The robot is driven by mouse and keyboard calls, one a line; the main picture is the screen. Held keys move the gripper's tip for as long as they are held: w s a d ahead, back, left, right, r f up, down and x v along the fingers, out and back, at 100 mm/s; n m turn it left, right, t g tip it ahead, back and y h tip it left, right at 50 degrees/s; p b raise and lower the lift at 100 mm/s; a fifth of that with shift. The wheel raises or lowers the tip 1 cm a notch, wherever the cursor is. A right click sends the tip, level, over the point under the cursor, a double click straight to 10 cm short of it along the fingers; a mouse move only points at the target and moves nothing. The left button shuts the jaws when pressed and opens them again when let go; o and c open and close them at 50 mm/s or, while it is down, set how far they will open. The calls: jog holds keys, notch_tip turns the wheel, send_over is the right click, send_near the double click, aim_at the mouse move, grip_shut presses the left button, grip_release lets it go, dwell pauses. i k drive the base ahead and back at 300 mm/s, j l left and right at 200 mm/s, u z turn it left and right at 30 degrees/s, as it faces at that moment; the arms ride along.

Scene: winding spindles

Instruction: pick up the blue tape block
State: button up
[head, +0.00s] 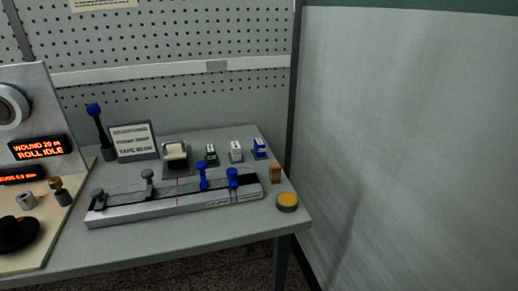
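A small blue block with a pale top label (259,149), which looks like the blue tape block, stands at the back right of the grey table (150,240). It is the rightmost in a row of three similar small blocks. A white or grey block (236,152) stands just left of it, and a dark green block (211,154) stands further left. The blue block looks free, with nothing on top of it. My gripper is not in this view.
A long metal rail (150,207) with blue and grey upright knobs lies in front of the blocks. A sign (133,142) stands left. A grey panel (400,130) rises to the right.

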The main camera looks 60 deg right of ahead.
aim_at(260, 147)
jog(key=k+l+z, duration=0.1)
jog(key=l+z, duration=0.3)
jog(key=l, duration=0.35)
jog(key=l+z, duration=0.45)
jog(key=l, duration=0.3)
